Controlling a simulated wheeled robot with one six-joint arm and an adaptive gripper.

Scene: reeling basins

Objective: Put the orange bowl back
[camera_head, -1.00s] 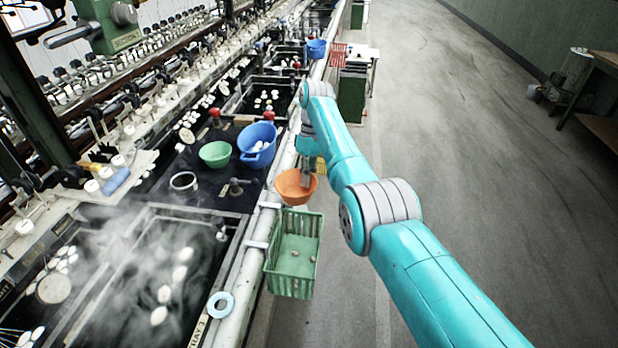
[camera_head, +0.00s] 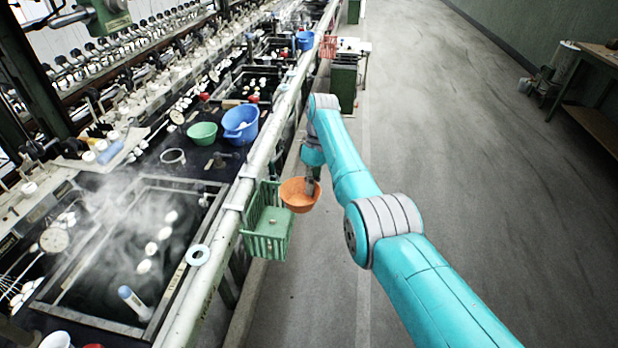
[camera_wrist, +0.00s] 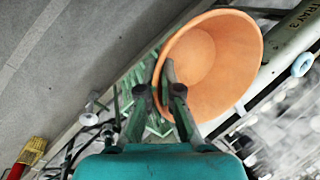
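The orange bowl (camera_head: 299,195) hangs in the air beside the right edge of the green basket, over the floor side of the pipe rail. In the wrist view the bowl (camera_wrist: 215,62) is tilted with its inside showing, and it looks empty. My gripper (camera_head: 313,183) is at the bowl's right rim. In the wrist view my gripper (camera_wrist: 166,85) has its fingers at the near rim, one inside and one outside, closed on the wall. The fingertips are partly hidden by the bowl and small in the head view.
The green basket (camera_head: 266,240) hangs on the pipe rail (camera_head: 214,231). A green bowl (camera_head: 202,132) and a blue basin (camera_head: 240,124) sit on the dark counter. Steaming basins lie at left, with a pale blue ring (camera_head: 198,255) on the rail.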

